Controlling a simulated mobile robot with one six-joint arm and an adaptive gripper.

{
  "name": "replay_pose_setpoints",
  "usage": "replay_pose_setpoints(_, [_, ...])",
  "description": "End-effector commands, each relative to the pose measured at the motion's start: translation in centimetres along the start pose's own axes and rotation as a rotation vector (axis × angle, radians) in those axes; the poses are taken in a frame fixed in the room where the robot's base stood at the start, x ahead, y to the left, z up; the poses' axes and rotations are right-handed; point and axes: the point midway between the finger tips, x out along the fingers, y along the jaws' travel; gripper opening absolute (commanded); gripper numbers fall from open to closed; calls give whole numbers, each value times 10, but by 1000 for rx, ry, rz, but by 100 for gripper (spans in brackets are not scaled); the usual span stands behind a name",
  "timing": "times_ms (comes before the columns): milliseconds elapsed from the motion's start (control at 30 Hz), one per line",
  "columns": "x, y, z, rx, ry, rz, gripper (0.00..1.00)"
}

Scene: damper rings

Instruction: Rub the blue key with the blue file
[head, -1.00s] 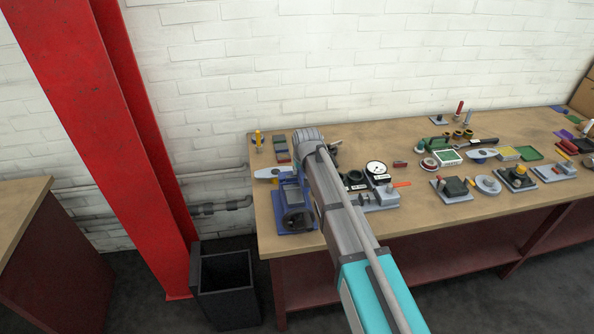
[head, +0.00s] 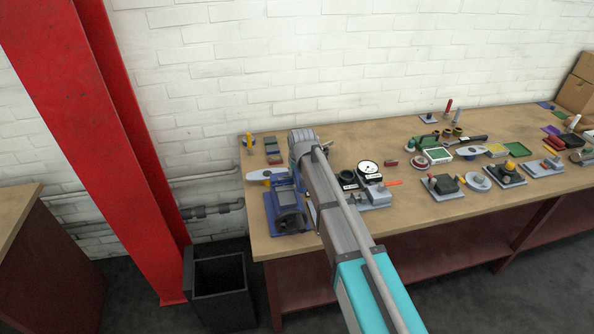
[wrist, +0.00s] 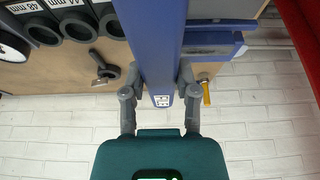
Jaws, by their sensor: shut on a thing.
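My gripper (wrist: 159,92) is shut on a long blue bar (wrist: 154,38), which I take to be the blue file. The bar has a small white label at its near end and runs between the fingers to the top edge of the wrist view. A blue device like a vise (head: 287,207) stands at the bench's left end. A blue part (wrist: 212,44) shows just right of the bar in the wrist view. I cannot make out the blue key.
The bench (head: 410,225) carries a dial gauge (head: 368,169), black rings, small fixtures and trays to the right of my arm. A yellow-handled tool (head: 249,139) stands at the back left corner. A dark bin (head: 220,285) and red column (head: 100,140) are left of the bench.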

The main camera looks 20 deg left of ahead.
Motion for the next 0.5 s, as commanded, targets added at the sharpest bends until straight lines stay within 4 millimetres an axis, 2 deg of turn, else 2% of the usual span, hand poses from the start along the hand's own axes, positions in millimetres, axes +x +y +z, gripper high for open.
replay_pose_setpoints(500, [2, -27, 1, -1, 0, 0, 1])
